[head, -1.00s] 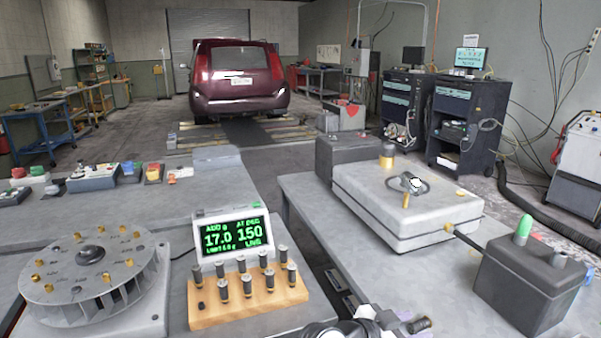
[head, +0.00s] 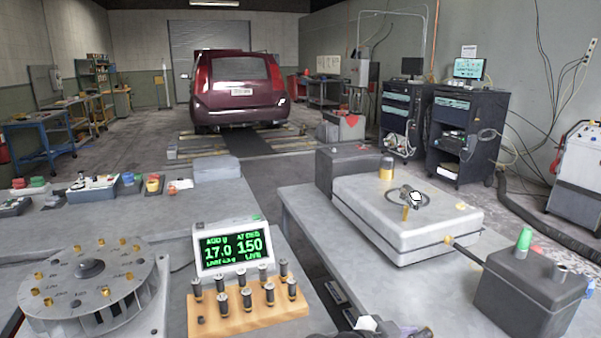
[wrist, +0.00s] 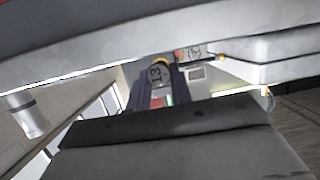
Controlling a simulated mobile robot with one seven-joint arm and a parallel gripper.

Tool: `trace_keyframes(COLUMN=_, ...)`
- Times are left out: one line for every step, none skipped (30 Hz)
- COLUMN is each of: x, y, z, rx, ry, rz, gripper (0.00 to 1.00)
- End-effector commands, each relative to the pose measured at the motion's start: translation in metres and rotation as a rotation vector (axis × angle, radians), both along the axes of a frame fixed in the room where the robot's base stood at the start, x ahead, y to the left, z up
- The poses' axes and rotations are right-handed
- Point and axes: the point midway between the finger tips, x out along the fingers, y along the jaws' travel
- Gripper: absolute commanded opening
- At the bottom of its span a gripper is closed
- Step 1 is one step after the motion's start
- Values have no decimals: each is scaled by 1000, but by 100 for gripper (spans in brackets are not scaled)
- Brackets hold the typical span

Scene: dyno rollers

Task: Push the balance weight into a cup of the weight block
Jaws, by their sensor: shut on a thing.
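The wooden weight block (head: 250,312) stands at the bottom middle of the head view. Several dark cylindrical weights stand upright in it, and a dark spot shows at its front left corner. My gripper (wrist: 157,98) shows in the wrist view, its dark fingers closed on a balance weight (wrist: 157,74) marked 13 with a yellowish edge. In the head view only a bit of my arm's end shows at the bottom edge, right of the block, so the held weight is not clear there.
A display (head: 232,247) behind the block reads 17.0 and 150. A bladed rotor (head: 90,285) with brass cups stands at left. A grey case (head: 405,215) and a dark box (head: 530,290) sit on the right table. A gap separates the tables.

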Motion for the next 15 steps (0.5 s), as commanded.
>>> trace_keyframes(x=0, y=0, z=5, rx=0, ry=0, rz=0, gripper=0)
trace_keyframes(x=0, y=0, z=7, rx=0, ry=0, rz=1, gripper=0)
trace_keyframes(x=0, y=0, z=9, rx=0, ry=0, rz=1, gripper=0)
trace_keyframes(x=0, y=0, z=10, rx=0, ry=0, rz=1, gripper=0)
trace_keyframes(x=0, y=0, z=12, rx=0, ry=0, rz=1, gripper=0)
trace_keyframes(x=0, y=0, z=14, rx=0, ry=0, rz=1, gripper=0)
trace_keyframes(x=0, y=0, z=15, rx=0, ry=0, rz=1, gripper=0)
trace_keyframes(x=0, y=0, z=17, rx=0, ry=0, rz=1, gripper=0)
trace_keyframes(x=0, y=0, z=19, rx=0, ry=0, rz=1, gripper=0)
trace_keyframes(x=0, y=0, z=20, rx=0, ry=0, rz=1, gripper=0)
trace_keyframes(x=0, y=0, z=22, rx=0, ry=0, rz=1, gripper=0)
trace_keyframes(x=0, y=0, z=24, rx=0, ry=0, rz=1, gripper=0)
trace_keyframes(x=0, y=0, z=25, rx=0, ry=0, rz=1, gripper=0)
trace_keyframes(x=0, y=0, z=27, rx=0, ry=0, rz=1, gripper=0)
trace_keyframes(x=0, y=0, z=29, rx=0, ry=0, rz=1, gripper=0)
